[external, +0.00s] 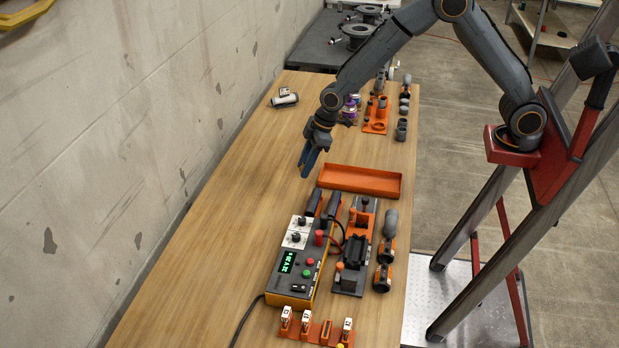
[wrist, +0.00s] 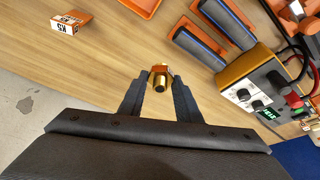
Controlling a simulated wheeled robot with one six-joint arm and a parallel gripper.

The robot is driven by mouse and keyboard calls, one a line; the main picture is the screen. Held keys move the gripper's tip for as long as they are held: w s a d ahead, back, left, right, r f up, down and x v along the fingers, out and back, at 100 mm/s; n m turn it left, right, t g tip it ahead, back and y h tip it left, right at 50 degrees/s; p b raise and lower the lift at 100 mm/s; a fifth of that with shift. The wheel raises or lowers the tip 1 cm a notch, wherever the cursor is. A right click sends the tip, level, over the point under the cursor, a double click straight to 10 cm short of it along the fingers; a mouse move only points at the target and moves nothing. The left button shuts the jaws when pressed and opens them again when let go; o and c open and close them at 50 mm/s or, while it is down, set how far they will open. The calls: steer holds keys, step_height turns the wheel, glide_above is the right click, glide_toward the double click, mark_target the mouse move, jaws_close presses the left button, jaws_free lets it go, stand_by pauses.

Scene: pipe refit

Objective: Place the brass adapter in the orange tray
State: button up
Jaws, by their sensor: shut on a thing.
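The brass adapter (wrist: 161,79) is a small gold-coloured fitting, held between the two dark fingertips of my gripper (wrist: 161,83) in the wrist view. In the external view my gripper (external: 308,165) points down above the wooden table, with blue fingers; the adapter cannot be made out there. The orange tray (external: 360,169) is a shallow rectangle to the right of and slightly below my gripper in that view. It looks empty. An orange edge at the top of the wrist view (wrist: 146,6) appears to be part of the tray. My gripper is to the left of the tray, not over it.
A control box (external: 297,262) with a green display and two dark cylinders stands below the tray, beside an orange-black fixture (external: 357,248). An orange rack (external: 376,118) with fittings stands beyond. A small orange-white box (wrist: 70,28) lies nearby.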

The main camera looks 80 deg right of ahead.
steer(key=s+d+r+m+h+p, duration=0.1)
steer(key=s+d+m+p, duration=0.15)
steer(key=s+d, duration=0.4)
steer(key=s+d+m+h+p, duration=0.1)
steer(key=s+d+m, duration=0.25)
steer(key=s, duration=0.65)
steer(key=p, duration=0.1)
glide_toward(356, 182)
steer(key=shift+n+t, duration=0.4)
steer(key=shift+s+x, duration=0.15)
steer(key=shift+x, duration=1.25)
steer(key=shift+s+x, duration=0.1)
steer(key=shift+x, duration=1.3)
steer(key=shift+f, duration=0.2)
steer(key=o, duration=1.2)
steer(key=shift+c, duration=0.2)
